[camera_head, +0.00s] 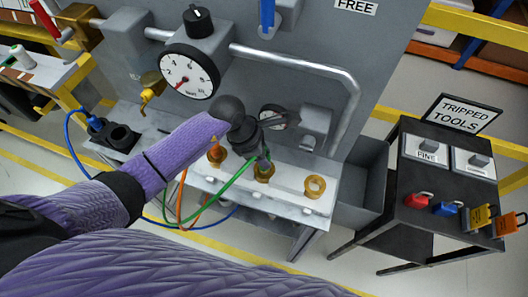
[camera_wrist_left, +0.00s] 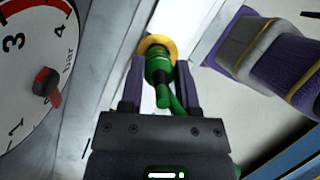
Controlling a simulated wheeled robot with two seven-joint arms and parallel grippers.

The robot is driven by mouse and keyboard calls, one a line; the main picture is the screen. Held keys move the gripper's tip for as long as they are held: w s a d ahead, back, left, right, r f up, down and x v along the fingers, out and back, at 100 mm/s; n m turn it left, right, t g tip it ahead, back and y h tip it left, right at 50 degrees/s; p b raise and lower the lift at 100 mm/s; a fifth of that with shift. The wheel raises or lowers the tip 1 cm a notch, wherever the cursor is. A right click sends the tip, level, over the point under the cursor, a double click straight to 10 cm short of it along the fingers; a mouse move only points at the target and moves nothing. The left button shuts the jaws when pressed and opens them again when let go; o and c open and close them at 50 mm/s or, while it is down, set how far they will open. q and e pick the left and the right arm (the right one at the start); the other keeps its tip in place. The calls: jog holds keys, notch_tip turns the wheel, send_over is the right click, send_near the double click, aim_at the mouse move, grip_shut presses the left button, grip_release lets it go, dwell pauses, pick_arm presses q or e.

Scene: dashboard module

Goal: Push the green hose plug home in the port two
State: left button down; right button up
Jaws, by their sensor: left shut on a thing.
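My left gripper (camera_head: 262,158) reaches down over the front shelf at the middle brass port (camera_head: 264,174). In the left wrist view, its two fingers (camera_wrist_left: 160,75) are shut on the green hose plug (camera_wrist_left: 158,70), one on each side. The plug's front end meets the yellow brass ring of the port (camera_wrist_left: 158,42); how deep it sits cannot be told. The green hose (camera_head: 232,182) loops from the plug down to the left. In the head view the gripper mostly hides the plug. My right gripper is not in view.
An orange-hosed plug (camera_head: 217,154) stands in the left port; the right brass port (camera_head: 315,186) is empty. A pressure gauge (camera_head: 188,72) and a bent pipe (camera_head: 310,65) are on the panel behind. A black tool stand (camera_head: 425,180) is at right.

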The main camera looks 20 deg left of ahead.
pick_arm(q)
jog(key=shift+f+b, duration=0.3)
jog(key=shift+f, duration=0.05)
dwell(0.4)
jog(key=shift+c, duration=1.2)
grip_release()
